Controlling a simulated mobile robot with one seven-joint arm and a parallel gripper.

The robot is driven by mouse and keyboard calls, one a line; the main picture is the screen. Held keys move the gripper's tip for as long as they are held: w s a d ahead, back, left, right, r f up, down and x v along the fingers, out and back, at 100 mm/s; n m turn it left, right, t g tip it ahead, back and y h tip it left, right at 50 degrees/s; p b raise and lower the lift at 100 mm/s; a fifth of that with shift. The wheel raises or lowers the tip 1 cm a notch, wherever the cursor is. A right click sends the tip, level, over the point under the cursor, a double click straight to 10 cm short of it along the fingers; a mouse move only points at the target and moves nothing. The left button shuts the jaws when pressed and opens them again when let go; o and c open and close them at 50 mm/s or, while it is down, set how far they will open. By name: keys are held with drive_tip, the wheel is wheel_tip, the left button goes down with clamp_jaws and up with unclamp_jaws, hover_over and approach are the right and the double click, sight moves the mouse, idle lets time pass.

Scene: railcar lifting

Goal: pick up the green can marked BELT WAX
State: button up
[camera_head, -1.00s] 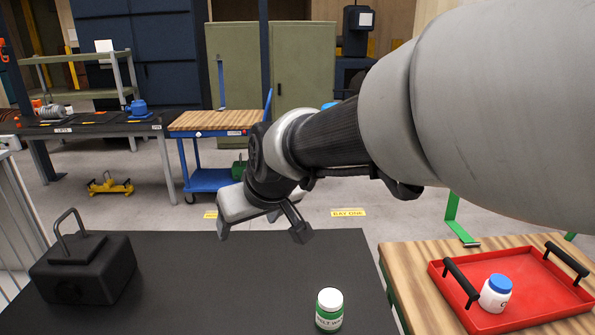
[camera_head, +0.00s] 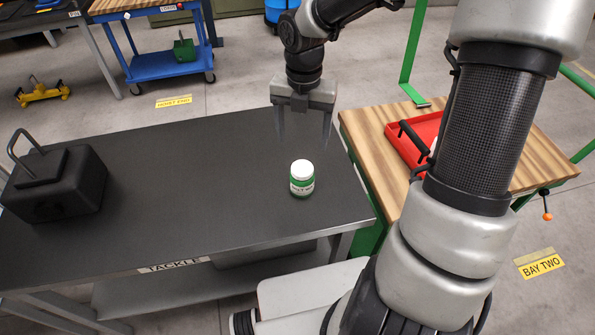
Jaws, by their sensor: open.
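The green can (camera_head: 302,181) has a white lid and a white label band whose lettering is too small to read fully now. It stands upright near the right end of the black table marked TACKLE (camera_head: 180,215). My gripper (camera_head: 304,142) points down with its two fingers spread apart and nothing between them. In the picture it is just above and behind the can, apart from it. The height gap between the fingertips and the lid is hard to judge.
A black block with a handle (camera_head: 58,185) stands at the table's left end. To the right, a wooden-topped bench (camera_head: 372,135) holds a red tray (camera_head: 400,150), partly hidden by my arm. The table between block and can is clear.

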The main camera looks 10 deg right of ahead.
sight(302, 179)
wheel_tip(302, 179, down, 17)
drive_tip(key=b, duration=0.4)
drive_tip(key=shift+f+b, duration=0.1)
drive_tip(key=shift+b, duration=0.25)
drive_tip(key=c, duration=1.4)
